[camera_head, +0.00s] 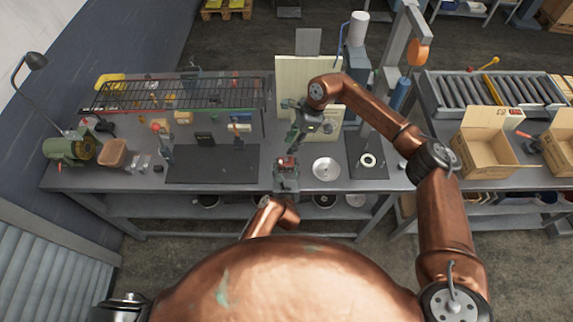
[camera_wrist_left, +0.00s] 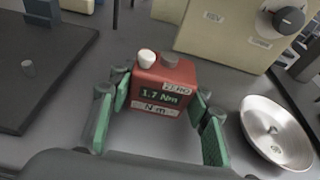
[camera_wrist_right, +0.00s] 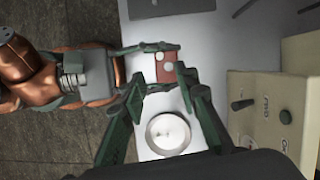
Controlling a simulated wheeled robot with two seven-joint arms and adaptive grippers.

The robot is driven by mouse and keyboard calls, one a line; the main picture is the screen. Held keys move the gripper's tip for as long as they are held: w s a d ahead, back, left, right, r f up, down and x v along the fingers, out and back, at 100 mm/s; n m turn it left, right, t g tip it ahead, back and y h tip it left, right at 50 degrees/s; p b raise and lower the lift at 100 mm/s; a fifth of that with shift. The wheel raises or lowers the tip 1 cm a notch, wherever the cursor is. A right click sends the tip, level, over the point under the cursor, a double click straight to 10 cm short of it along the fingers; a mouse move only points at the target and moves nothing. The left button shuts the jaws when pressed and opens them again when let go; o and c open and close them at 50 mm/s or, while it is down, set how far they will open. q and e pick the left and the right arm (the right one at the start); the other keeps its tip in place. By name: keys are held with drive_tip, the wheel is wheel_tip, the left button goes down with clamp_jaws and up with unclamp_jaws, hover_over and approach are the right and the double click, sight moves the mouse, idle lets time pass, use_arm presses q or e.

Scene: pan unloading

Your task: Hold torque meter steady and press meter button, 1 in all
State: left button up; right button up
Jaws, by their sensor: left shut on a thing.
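The torque meter is a small red box (camera_head: 287,161) near the front edge of the bench. In the left wrist view the meter (camera_wrist_left: 165,84) shows "1.7 Nm" on its display, a ZERO label, and a white and a darker round button on top. My left gripper (camera_wrist_left: 158,118) is shut on the meter, one green finger on each side. In the right wrist view the meter (camera_wrist_right: 166,68) is seen from above, just beyond the fingertips of my right gripper (camera_wrist_right: 163,90). My right gripper is open and empty, and in the head view it hangs above the bench near the meter.
A round metal dish (camera_head: 326,169) lies right of the meter. A dark mat (camera_head: 215,164) lies to the left and another (camera_head: 367,158) to the right. A cream cabinet with knobs (camera_wrist_right: 270,110) stands behind. A wire rack (camera_head: 175,95) spans the back left.

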clamp_jaws()
idle(1.4)
